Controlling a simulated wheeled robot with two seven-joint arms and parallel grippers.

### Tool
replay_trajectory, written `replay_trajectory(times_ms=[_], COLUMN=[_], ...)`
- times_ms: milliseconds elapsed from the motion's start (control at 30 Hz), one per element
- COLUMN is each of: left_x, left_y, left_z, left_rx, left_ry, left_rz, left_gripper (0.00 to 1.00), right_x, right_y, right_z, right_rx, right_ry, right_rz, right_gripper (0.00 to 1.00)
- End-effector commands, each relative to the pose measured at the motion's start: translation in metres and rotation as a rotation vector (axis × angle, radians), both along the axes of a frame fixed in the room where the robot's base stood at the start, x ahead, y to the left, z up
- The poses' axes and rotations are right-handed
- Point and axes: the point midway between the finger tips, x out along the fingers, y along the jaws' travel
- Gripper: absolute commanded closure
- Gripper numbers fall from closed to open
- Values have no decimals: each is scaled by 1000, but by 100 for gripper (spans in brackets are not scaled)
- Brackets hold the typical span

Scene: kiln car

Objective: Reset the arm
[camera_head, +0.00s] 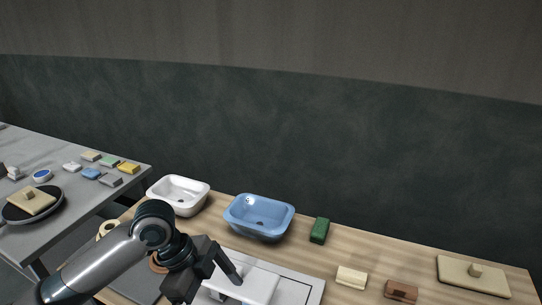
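My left arm comes in from the lower left. My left gripper (211,285) hangs over the wooden table, at the left side of a white, flat-topped piece (258,283). Its two dark fingers are spread apart, and I see nothing held between them. The gripper hides part of the white piece and of the table. My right gripper is not in view.
A white basin (178,194) and a blue basin (259,216) stand at the back of the wooden table (370,258). A green block (320,230), cream block (351,277), brown block (401,290) and beige board (472,276) lie rightward. A grey table (75,208) holds several small blocks.

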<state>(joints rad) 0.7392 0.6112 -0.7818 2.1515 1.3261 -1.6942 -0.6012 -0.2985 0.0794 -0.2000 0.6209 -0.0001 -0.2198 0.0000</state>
Motion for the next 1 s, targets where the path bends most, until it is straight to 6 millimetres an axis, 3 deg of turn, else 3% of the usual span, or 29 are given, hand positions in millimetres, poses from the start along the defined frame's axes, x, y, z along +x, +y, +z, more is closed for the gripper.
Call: replay_trajectory(times_ms=[300,533,767,1000], left_x=[-21,-38,-62,-101], left_y=[-29,-34,-18,19], left_z=[-54,-90,-125,-162], left_rx=[-86,-134,-145,-104], left_ry=[6,26,58,92], left_rz=[248,500,786,1113], left_gripper=[0,0,0,0], right_x=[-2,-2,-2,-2], right_y=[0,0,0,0], right_z=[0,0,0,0], right_rx=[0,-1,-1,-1], right_ry=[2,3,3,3], right_rz=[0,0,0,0], right_gripper=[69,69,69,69])
